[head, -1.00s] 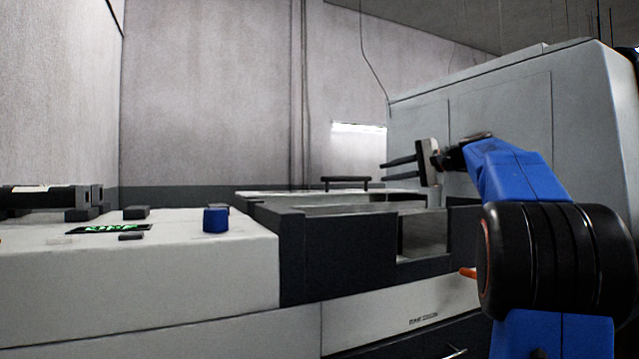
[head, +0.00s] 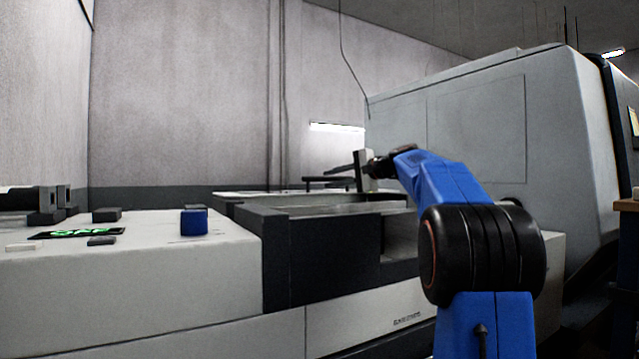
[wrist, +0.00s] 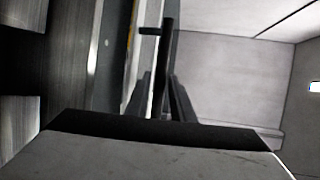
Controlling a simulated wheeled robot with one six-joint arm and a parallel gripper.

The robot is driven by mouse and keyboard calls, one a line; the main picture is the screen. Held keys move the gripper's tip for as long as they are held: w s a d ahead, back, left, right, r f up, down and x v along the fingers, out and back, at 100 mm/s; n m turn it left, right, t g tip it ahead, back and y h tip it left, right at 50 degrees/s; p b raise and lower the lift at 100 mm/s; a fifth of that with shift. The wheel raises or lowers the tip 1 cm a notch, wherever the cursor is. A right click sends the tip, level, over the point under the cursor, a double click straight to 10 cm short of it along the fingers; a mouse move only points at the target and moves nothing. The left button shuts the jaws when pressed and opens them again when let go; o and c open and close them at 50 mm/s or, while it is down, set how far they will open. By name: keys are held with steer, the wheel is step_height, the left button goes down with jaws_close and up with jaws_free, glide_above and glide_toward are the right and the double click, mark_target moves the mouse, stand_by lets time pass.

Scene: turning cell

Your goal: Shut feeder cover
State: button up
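The feeder cover (head: 236,194) shows in the head view as a thin pale panel lying flat at the back of the feeder (head: 330,245). A dark bar handle (head: 314,179) stands on it. In front of the panel the top of the dark feeder housing is open. My gripper (head: 338,169) is at the right end of the handle. In the wrist view, my gripper's two dark fingers (wrist: 161,93) lie on either side of the dark handle bar (wrist: 166,45). They look open; whether either finger touches the bar is hard to tell.
A tall grey machine cabinet (head: 480,130) stands behind and right of my arm.

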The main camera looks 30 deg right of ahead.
steer(key=shift+x, duration=2.9)
steer(key=shift+s, duration=0.1)
jaws_close()
